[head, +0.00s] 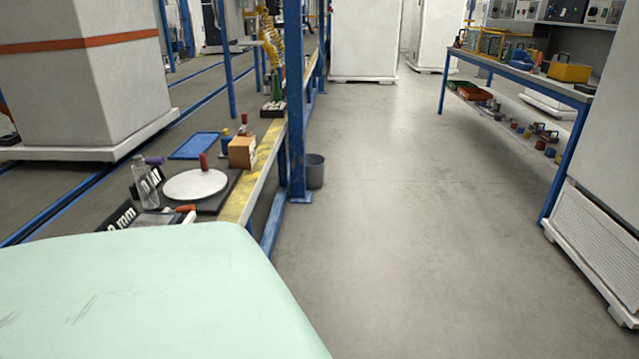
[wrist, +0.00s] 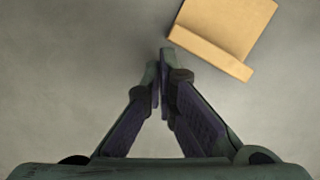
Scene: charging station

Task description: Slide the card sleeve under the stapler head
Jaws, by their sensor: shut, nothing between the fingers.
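My gripper (wrist: 161,64) shows in the wrist view, its two fingers together and nothing between them. A tan, card-like piece (wrist: 222,32) lies at the upper right of that view, tilted, with a folded or raised strip along its lower edge. It is apart from the fingertips, just to their right and beyond. I cannot tell for sure that it is the card sleeve. The top of the piece is cut off by the frame. No stapler head can be made out in either view. My gripper does not show in the head view.
In the head view, a bench at left holds a white disc (head: 195,184) on a dark board, a clear bottle (head: 145,184), a blue tray (head: 194,145) and an orange-brown box (head: 242,152). A grey bin (head: 314,171) stands beside a blue post (head: 295,100). The floor (head: 400,220) is clear.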

